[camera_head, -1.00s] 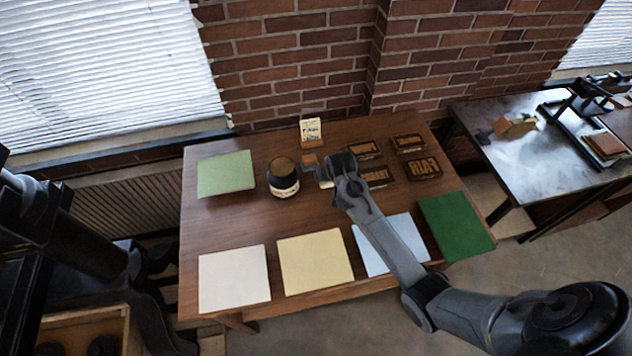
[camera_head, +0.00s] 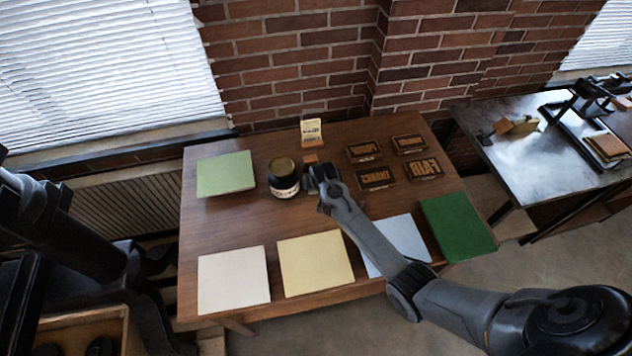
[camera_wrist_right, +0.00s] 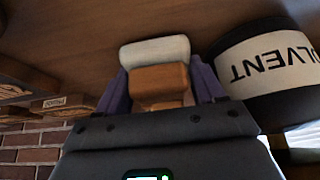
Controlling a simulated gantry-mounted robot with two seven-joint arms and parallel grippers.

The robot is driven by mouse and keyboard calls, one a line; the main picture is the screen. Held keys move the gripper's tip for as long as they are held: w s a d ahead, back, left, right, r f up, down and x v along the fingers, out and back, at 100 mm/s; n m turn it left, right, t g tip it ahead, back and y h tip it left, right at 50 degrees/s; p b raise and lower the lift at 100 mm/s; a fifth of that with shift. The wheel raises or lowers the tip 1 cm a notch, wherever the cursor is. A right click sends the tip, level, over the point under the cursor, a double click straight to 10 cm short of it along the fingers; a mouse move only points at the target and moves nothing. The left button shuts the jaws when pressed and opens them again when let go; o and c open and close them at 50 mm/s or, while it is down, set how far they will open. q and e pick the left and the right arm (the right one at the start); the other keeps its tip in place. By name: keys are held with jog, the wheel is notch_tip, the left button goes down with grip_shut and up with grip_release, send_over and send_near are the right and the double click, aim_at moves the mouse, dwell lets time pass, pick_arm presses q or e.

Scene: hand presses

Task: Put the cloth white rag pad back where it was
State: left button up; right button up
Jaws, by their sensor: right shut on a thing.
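In the right wrist view, the white rag pad (camera_wrist_right: 155,52) is a rounded white cloth end on an orange-brown wooden handle (camera_wrist_right: 160,80). My right gripper (camera_wrist_right: 160,88) is shut on the handle, with a dark purple finger on each side. In the head view, my right gripper (camera_head: 316,176) is just right of the dark solvent jar (camera_head: 284,180), and the pad is mostly hidden there. The jar stands close beside the pad in the wrist view, with a gap between them. Of my left arm, only dark links show at the left edge; its gripper is not visible.
Several lettered blocks, including one reading FAIR (camera_head: 425,168), lie to the right. Coloured sheets, including a yellow one (camera_head: 315,264), line the front. Bare wood lies between.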

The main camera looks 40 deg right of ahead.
jog(key=shift+f, duration=0.15)
jog(key=o, duration=0.7)
